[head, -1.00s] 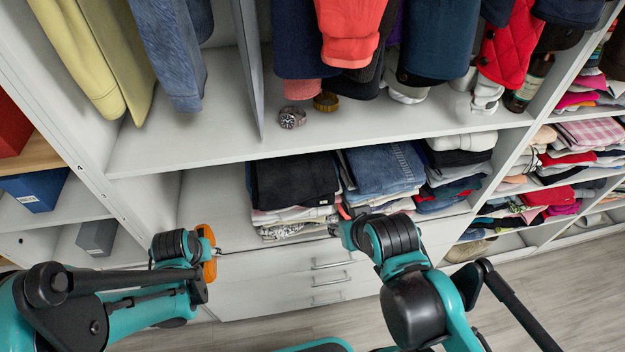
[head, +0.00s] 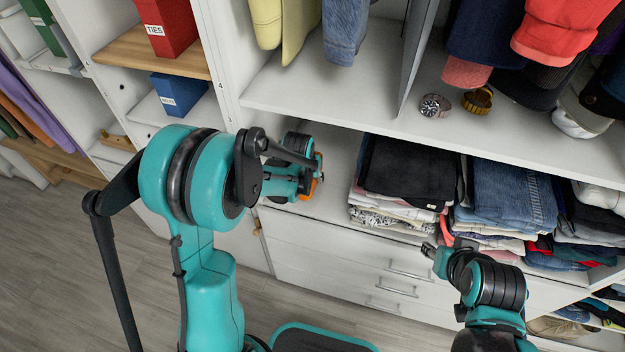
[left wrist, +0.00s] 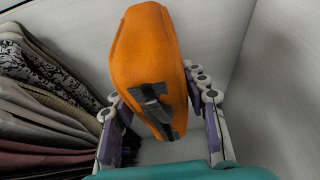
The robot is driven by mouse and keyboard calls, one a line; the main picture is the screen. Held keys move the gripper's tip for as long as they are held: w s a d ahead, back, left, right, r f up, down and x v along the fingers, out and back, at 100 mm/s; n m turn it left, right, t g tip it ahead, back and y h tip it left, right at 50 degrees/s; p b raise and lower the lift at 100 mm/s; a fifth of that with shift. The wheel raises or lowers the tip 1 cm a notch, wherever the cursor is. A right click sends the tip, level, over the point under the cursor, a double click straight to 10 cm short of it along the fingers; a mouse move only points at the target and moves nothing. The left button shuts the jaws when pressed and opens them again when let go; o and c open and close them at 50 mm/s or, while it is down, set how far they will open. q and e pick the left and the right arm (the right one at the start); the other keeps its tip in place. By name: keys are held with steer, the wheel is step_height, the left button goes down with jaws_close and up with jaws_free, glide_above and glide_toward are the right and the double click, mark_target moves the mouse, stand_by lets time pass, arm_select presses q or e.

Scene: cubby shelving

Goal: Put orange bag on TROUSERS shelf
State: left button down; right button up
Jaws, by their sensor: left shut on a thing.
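The orange bag (left wrist: 148,70) is between the two fingers of my left gripper (left wrist: 160,125) in the left wrist view, gripped near its zipped end. In the head view my left gripper (head: 316,178) is at the opening of the shelf with folded clothes (head: 332,148), and its arm hides most of the bag (head: 312,188). The shelf's left part is bare; I see no TROUSERS label. Folded dark trousers (head: 408,172) and jeans (head: 512,195) lie to the right. My right gripper (head: 436,250) is at the front edge below the stacks; its finger opening is unclear.
The upper shelf (head: 300,90) with hanging clothes overhangs the opening. Folded clothes (left wrist: 45,100) stand left of the bag in the wrist view, with pale panels behind and right. Drawers (head: 350,260) are below. A red TIES box (head: 165,25) and blue box (head: 178,95) sit left.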

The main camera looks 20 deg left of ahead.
arm_select(q)
steer(key=w, duration=0.3)
steer(key=shift+f+b, duration=0.1)
steer(key=shift+b, duration=0.2)
step_height(320, 180, down, 4)
steer(key=shift+r+b, duration=0.25)
steer(key=shift+b, duration=0.85)
steer(key=shift+s+r, duration=0.1)
steer(key=c, duration=0.8)
jaws_free()
